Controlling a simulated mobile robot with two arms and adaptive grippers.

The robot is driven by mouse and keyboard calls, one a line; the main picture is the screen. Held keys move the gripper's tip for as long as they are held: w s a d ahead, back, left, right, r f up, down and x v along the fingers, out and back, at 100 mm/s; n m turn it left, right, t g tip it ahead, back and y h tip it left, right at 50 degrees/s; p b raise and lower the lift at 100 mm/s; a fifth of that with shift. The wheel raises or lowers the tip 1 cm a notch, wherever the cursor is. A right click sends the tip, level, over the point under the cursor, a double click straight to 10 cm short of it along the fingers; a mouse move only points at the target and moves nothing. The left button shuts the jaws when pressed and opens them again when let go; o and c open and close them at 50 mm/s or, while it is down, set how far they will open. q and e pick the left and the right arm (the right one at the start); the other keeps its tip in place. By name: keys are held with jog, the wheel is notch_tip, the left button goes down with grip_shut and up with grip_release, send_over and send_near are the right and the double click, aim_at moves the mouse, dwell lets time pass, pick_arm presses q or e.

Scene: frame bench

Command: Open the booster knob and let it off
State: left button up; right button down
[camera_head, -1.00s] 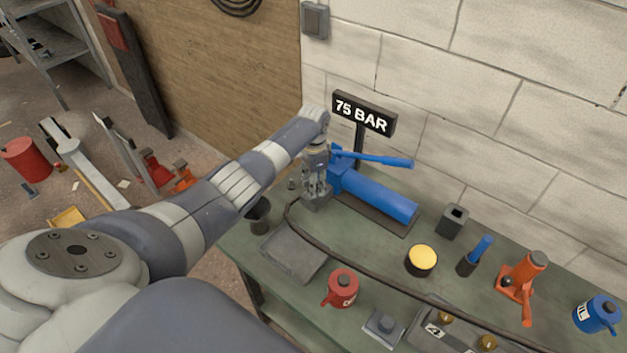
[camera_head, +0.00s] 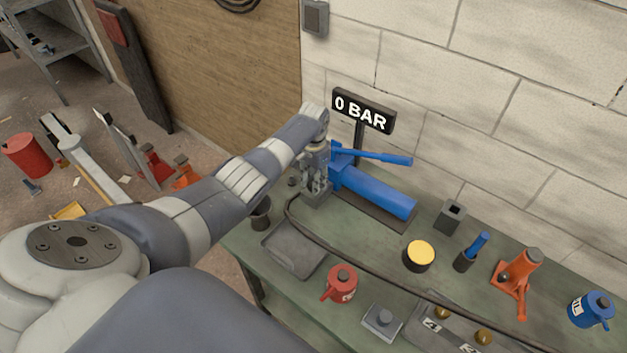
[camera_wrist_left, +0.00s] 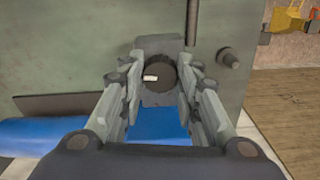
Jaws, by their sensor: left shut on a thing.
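The blue booster pump (camera_head: 372,190) lies on the green bench with its blue lever (camera_head: 385,157) reaching right. My left gripper (camera_head: 316,190) is at the pump's left end. In the left wrist view the gripper (camera_wrist_left: 158,85) has its fingers on both sides of a round dark knob (camera_wrist_left: 160,76) with a white mark, and it is shut on it. The pump's blue body also shows below the knob in that view (camera_wrist_left: 158,125). The black sign (camera_head: 363,110) behind the pump reads 0 BAR. My right gripper is not in view.
A grey tray (camera_head: 293,249), red can (camera_head: 341,284), yellow-topped pot (camera_head: 419,256), orange jack (camera_head: 517,281) and blue can (camera_head: 592,310) stand on the bench (camera_head: 358,233). A black hose (camera_head: 345,248) crosses it. A block wall (camera_head: 450,90) is close behind.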

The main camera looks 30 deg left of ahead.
pick_arm(q)
jog(key=shift+w+r, duration=0.1)
jog(key=o, duration=1.1)
notch_tip(320, 180, up, 12)
jog(key=shift+f, duration=0.1)
